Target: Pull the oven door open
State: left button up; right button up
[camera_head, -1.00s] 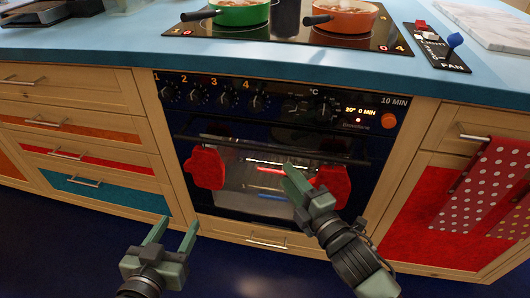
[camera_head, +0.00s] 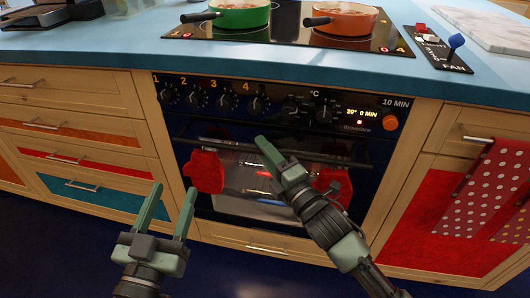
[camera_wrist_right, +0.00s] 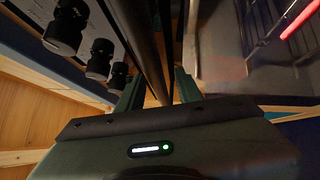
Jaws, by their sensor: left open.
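The oven (camera_head: 270,205) has a dark glass door that looks shut. A dark bar handle (camera_head: 215,144) runs across the top of the door. Two red oven mitts hang on the door, one at the left (camera_head: 205,172) and one at the right (camera_head: 336,182). My right gripper (camera_head: 264,146) is at the handle's middle. In the right wrist view my right gripper (camera_wrist_right: 158,90) has its fingers apart, with the handle bar (camera_wrist_right: 147,45) running between them; contact cannot be told. My left gripper (camera_head: 168,208) is open and empty, low in front of the drawers left of the oven.
Control knobs (camera_head: 210,99) line the panel just above the handle; they also show in the right wrist view (camera_wrist_right: 100,60). A green pot (camera_head: 240,16) and an orange pot (camera_head: 343,24) stand on the cooktop. Drawers (camera_head: 70,125) flank the left. A dotted towel (camera_head: 480,195) hangs at the right.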

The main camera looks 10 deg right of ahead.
grip_shut()
jog(key=shift+f, duration=0.1)
dwell(1.2)
